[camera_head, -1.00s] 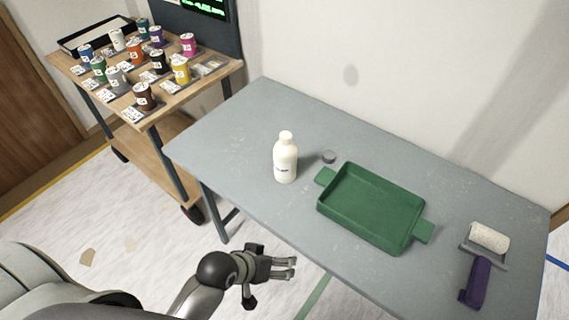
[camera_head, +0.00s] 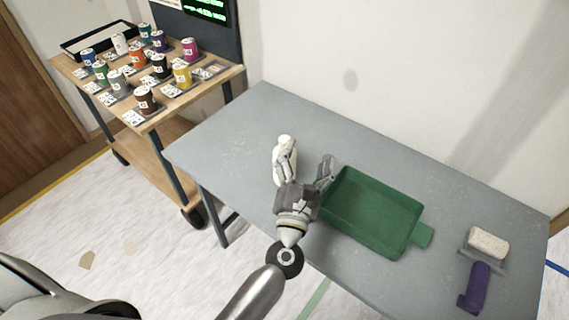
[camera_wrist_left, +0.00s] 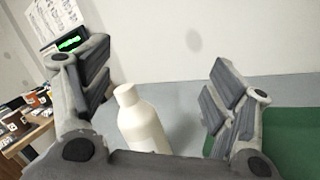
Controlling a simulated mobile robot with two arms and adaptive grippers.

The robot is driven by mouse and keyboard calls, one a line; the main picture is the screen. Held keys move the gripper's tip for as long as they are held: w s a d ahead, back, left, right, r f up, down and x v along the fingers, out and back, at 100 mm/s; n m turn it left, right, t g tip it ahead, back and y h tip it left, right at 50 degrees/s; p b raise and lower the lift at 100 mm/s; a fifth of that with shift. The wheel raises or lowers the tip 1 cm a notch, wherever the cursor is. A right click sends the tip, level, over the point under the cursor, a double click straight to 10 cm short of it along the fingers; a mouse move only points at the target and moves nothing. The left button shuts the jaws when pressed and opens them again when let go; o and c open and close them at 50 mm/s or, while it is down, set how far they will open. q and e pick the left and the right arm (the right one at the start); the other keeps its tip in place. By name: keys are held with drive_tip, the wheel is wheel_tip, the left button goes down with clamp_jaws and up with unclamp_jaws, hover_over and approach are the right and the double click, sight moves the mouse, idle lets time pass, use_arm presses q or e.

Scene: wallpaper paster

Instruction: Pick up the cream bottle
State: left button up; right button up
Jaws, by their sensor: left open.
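The cream bottle (camera_head: 281,150) stands upright on the grey table, partly hidden behind a finger of my left gripper (camera_head: 306,168). The gripper is open over the near part of the table, with its fingers pointing away from me. In the left wrist view the bottle (camera_wrist_left: 141,122) shows between the two spread fingers (camera_wrist_left: 160,105), nearer the left finger, with a wide gap to the right finger. The bottle's lower part is hidden by the gripper body. I cannot tell whether the left finger touches it. My right gripper is not in view.
A green tray (camera_head: 414,236) lies right of the gripper, close to its right finger. A paint roller with a white sleeve (camera_head: 488,243) and purple handle (camera_head: 474,287) lies at the table's right end. A wooden cart (camera_head: 207,85) with several cans stands left. The far table is clear.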

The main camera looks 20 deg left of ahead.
use_arm(q)
drive_tip(key=a+f+n+g+y, duration=0.3)
drive_tip(key=f+n+y, duration=0.15)
drive_tip(key=n, duration=0.45)
drive_tip(key=n+y+b, duration=0.1)
drive_tip(key=b, duration=0.6)
approach(292, 165)
drive_tip(key=shift+g, duration=0.4)
drive_tip(key=w+a+f, duration=0.1)
drive_tip(key=w, duration=0.1)
drive_tip(key=w+a+f, duration=0.2)
drive_tip(key=shift+w+a, duration=0.15)
drive_tip(key=shift+a, duration=0.05)
drive_tip(key=shift+w+a+r+p, duration=0.1)
drive_tip(key=shift+w+r+p, duration=0.1)
drive_tip(key=shift+w+p, duration=0.15)
drive_tip(key=shift+w+a, duration=0.2)
drive_tip(key=shift+w, duration=0.1)
drive_tip(key=x, duration=0.6)
drive_tip(key=shift+a, duration=0.1)
drive_tip(key=shift+c, duration=0.5)
